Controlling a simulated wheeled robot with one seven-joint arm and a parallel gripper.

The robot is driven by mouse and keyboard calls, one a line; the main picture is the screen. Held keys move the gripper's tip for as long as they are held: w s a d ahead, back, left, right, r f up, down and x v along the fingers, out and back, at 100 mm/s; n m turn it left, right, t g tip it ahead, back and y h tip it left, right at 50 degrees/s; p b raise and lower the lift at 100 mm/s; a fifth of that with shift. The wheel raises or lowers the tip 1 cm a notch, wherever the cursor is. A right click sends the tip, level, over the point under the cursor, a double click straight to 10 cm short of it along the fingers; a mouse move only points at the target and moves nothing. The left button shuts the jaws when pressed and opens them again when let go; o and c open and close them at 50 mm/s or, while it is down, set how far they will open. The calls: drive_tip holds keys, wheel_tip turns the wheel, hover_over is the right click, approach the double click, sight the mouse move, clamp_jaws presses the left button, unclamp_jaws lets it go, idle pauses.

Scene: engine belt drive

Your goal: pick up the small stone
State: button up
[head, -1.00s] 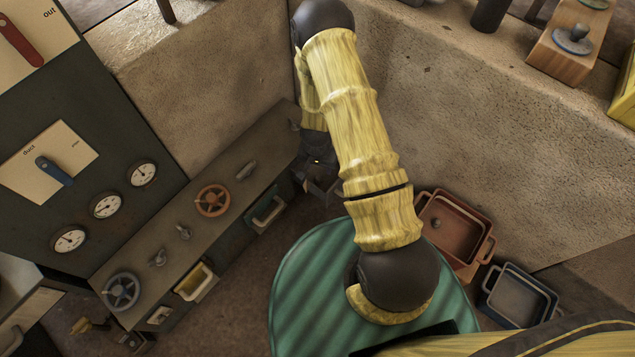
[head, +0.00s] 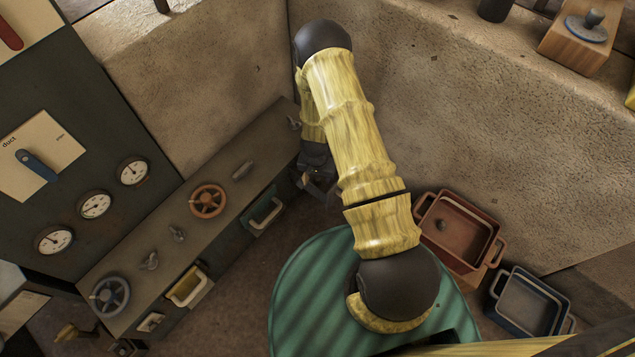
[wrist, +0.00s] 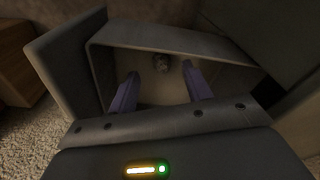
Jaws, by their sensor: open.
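A small grey lump (wrist: 160,63), which looks like the small stone, lies on a pale surface in the wrist view. It sits ahead of and between the two purplish fingers of my gripper (wrist: 160,88), touching neither as far as I can see. The fingers are apart with nothing between them. A dark grey box-like frame surrounds this area; I cannot tell whether it is a container. In the head view my gripper (head: 317,187) is small, dark and partly hidden by my arm, at the far end of the console. The lump cannot be made out there.
A console (head: 190,215) with handwheels and drawers stands left of my gripper. Thick walls (head: 480,130) close off the back.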

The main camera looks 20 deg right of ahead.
sight(318, 179)
drive_tip(key=f, duration=0.1)
drive_tip(key=f+b, duration=0.1)
drive_tip(key=f, duration=0.1)
drive_tip(key=shift+w+f+b, duration=0.25)
drive_tip(key=shift+w+b, duration=0.05)
drive_tip(key=shift+b, duration=0.1)
drive_tip(key=shift+r, duration=0.1)
drive_tip(key=c, duration=1)
